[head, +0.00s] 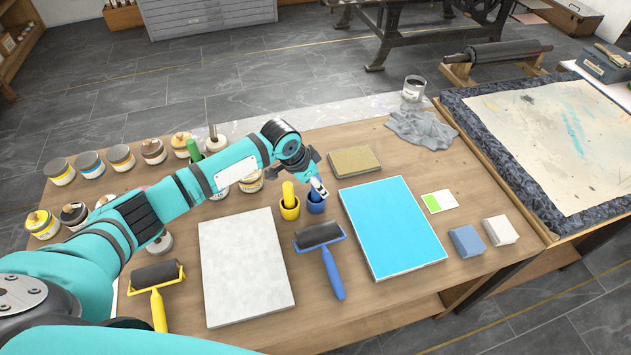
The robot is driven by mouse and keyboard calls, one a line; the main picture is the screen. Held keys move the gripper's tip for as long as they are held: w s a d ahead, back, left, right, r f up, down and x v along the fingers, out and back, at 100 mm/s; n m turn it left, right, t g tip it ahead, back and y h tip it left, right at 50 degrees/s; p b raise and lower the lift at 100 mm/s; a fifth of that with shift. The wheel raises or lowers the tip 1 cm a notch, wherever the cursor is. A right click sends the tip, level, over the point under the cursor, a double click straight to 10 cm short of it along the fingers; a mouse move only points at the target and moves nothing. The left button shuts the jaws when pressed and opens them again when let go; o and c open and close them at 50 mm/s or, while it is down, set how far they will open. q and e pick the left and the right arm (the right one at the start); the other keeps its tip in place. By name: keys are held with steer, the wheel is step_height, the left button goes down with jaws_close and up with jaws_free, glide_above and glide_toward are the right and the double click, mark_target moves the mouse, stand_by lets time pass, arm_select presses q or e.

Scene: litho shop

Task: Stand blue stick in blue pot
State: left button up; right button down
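The blue pot (316,206) stands on the wooden table, right beside a yellow pot (289,211). A short piece of the blue stick (313,195) shows at the mouth of the blue pot, just under my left gripper (318,187). The stick's upper part is hidden by the fingertips, and its lower end is not visible. My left gripper points down at the blue pot with its tips right at the stick. Whether the fingers are closed on it is too small to tell. My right gripper is not in view.
A yellow stick (288,191) stands in the yellow pot. A blue-handled roller (332,270), a grey slab (245,268) and a bright blue plate (393,228) lie close in front. A tan block (354,161) lies behind. Several ink tins (120,158) stand at left.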

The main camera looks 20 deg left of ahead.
arm_select(q)
steer(key=v, duration=1.2)
steer(key=shift+d, duration=0.1)
stand_by(0.4)
